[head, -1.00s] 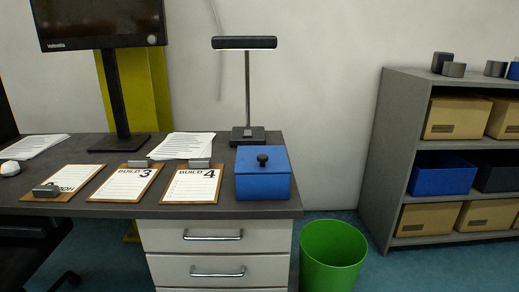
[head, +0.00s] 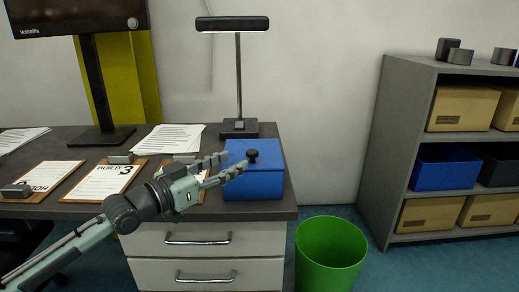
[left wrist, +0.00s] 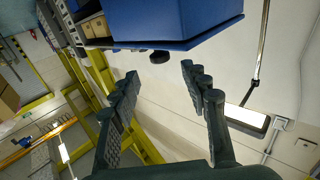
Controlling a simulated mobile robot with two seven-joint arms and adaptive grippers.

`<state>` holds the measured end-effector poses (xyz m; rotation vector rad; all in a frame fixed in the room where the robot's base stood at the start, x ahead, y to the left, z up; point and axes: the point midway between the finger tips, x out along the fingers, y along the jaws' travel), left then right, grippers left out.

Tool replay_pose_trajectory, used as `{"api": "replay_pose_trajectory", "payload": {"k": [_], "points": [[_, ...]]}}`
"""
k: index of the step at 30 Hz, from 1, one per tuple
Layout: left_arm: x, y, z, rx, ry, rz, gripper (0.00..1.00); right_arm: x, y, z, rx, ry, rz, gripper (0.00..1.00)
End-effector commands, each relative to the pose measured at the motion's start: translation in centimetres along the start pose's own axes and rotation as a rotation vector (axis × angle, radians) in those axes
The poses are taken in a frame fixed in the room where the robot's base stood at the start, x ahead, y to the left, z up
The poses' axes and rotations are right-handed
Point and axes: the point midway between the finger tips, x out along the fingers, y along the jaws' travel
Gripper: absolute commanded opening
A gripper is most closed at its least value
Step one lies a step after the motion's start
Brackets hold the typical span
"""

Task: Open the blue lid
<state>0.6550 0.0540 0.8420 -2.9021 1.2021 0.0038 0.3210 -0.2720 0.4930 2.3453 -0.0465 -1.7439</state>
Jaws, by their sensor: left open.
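The blue lid (head: 268,149) lies closed on a blue box (head: 260,186) at the right end of the desk. A black round knob (head: 252,155) stands up from the lid's middle. My left gripper (head: 235,162) reaches in from the left with its fingers open, just left of the knob and over the box's left part. In the left wrist view the box is at the top, seen upside down, and the knob (left wrist: 160,57) lies just beyond the open left fingertips (left wrist: 160,71). The gripper appears empty and apart from the knob. My right gripper is not in view.
A desk lamp (head: 238,80) stands behind the box. Clipboards (head: 100,182) and papers (head: 170,139) lie to the left. A green bin (head: 330,255) is on the floor at right, before a shelf (head: 400,150) with boxes.

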Motion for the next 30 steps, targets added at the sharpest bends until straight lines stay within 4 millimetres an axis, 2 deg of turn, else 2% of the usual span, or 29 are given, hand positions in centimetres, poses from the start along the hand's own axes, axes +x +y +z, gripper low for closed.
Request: {"api": "replay_pose_trajectory", "payload": {"k": [5, 18, 23, 30], "points": [[0.7, 0.0, -0.1, -0.001, 0.003, 0.001, 0.46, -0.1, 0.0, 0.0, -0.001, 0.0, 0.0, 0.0], [7.0, 0.0, -0.1, -0.001, 0.002, 0.0, 0.46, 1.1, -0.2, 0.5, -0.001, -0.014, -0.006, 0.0], [7.8, 0.0, -0.1, 0.001, 0.001, 0.0, 0.46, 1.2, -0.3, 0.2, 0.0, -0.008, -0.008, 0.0], [7.8, 0.0, 0.0, 0.001, 0.001, 0.0, 0.45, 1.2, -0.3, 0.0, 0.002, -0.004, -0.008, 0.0]]}}
